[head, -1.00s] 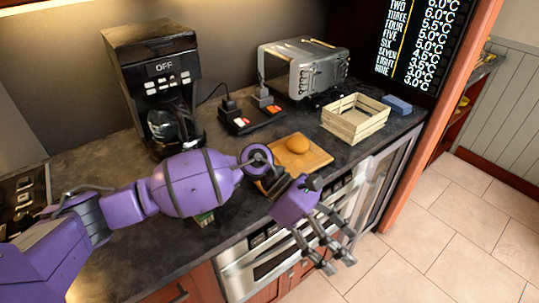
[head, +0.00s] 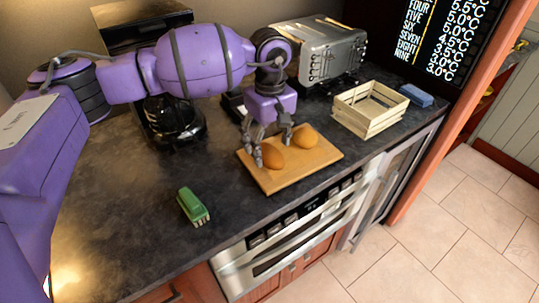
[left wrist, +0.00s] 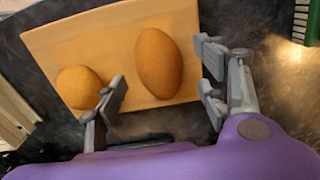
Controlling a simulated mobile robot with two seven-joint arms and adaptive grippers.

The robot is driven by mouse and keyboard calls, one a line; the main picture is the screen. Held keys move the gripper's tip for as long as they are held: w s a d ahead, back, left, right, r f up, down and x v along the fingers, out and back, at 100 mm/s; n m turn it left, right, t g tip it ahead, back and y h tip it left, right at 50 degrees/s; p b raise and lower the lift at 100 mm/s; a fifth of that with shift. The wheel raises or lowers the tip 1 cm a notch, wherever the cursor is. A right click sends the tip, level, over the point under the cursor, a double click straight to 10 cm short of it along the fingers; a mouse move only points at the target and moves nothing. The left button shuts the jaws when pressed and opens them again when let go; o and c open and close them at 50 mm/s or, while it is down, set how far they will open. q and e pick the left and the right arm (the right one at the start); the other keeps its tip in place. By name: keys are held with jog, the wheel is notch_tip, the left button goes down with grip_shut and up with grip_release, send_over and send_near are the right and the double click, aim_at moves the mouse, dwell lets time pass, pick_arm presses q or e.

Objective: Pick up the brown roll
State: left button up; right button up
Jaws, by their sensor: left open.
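Two brown rolls lie on a wooden cutting board (head: 312,159). The left roll (head: 273,158) is between and just beyond my spread fingers; it shows as the longer roll in the middle of the left wrist view (left wrist: 159,63). The right roll (head: 304,137) sits just right of my fingers; it shows at the left of the left wrist view (left wrist: 78,87), partly behind a finger. My left gripper (head: 270,148) points down over the board, open and empty. My right gripper is not in view.
A slatted wooden crate (head: 369,108) and blue sponge (head: 416,95) stand right of the board. A silver toaster (head: 318,52) is behind it. A green brush-like object (head: 193,205) lies to the left. The front-left counter is mostly clear.

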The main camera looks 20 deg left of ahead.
pick_arm(q)
jog(key=shift+w+f, duration=0.1)
jog(key=shift+f, duration=1.35)
jog(key=c, duration=1.2)
